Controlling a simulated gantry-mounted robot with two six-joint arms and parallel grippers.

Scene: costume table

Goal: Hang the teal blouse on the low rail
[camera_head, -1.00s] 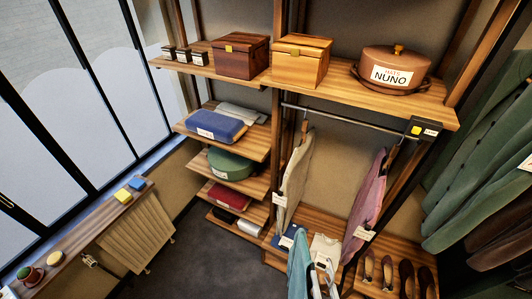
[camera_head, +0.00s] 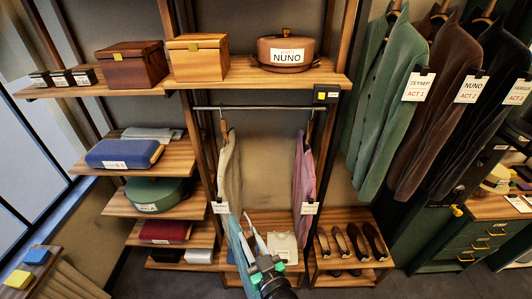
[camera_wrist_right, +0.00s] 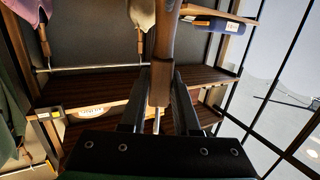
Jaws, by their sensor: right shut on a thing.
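The low rail (camera_head: 262,108) runs below the top shelf. A cream garment (camera_head: 229,170) hangs at its left end and a pink garment (camera_head: 303,175) at its right end, with bare rail between. The teal blouse (camera_head: 237,245) is a narrow hanging strip at the bottom centre of the head view, below and in front of the rail. My right gripper (camera_head: 254,232) is beside it. In the right wrist view, my right gripper (camera_wrist_right: 160,95) is shut on a brown wooden hanger (camera_wrist_right: 162,65); the blouse cloth is not clear there. My left gripper is not in view.
Wooden boxes (camera_head: 198,58) and a round NUNO box (camera_head: 287,52) stand on the top shelf. Shoes (camera_head: 350,240) and a folded light garment (camera_head: 283,247) lie below. Side shelves (camera_head: 150,200) flank the left; green and brown coats (camera_head: 385,105) hang at the right.

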